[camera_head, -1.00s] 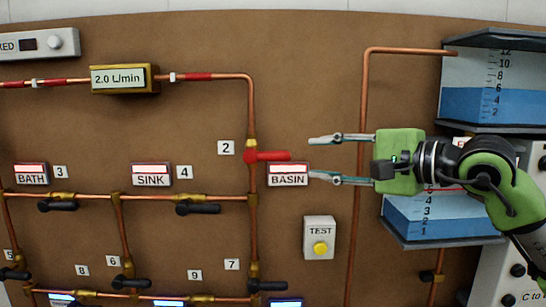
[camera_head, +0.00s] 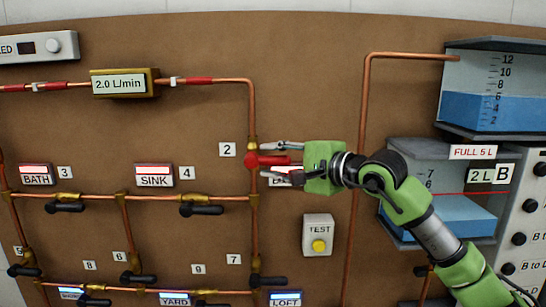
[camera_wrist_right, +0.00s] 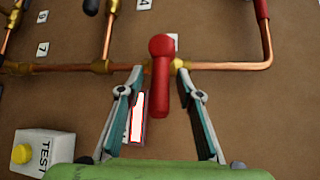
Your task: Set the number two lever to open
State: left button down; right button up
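The number two lever (camera_head: 270,160) is red and lies horizontal, pointing right from its brass valve on the vertical copper pipe. The label 2 (camera_head: 227,149) is just left of it. My right gripper (camera_head: 264,160) is open, with one finger above and one below the lever. In the right wrist view the lever (camera_wrist_right: 160,85) stands between the two fingers of my right gripper (camera_wrist_right: 169,78), with a gap on each side. The BASIN label (camera_head: 279,181) is partly hidden behind the gripper. My left gripper is not in view.
A TEST box with a yellow button (camera_head: 319,245) is below right of the lever. Black levers such as number 4 (camera_head: 201,209) are on nearby pipes. Water tanks (camera_head: 490,100) are at the right. The board above the gripper is clear.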

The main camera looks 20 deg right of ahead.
grip_shut()
jog(key=shift+r, duration=0.1)
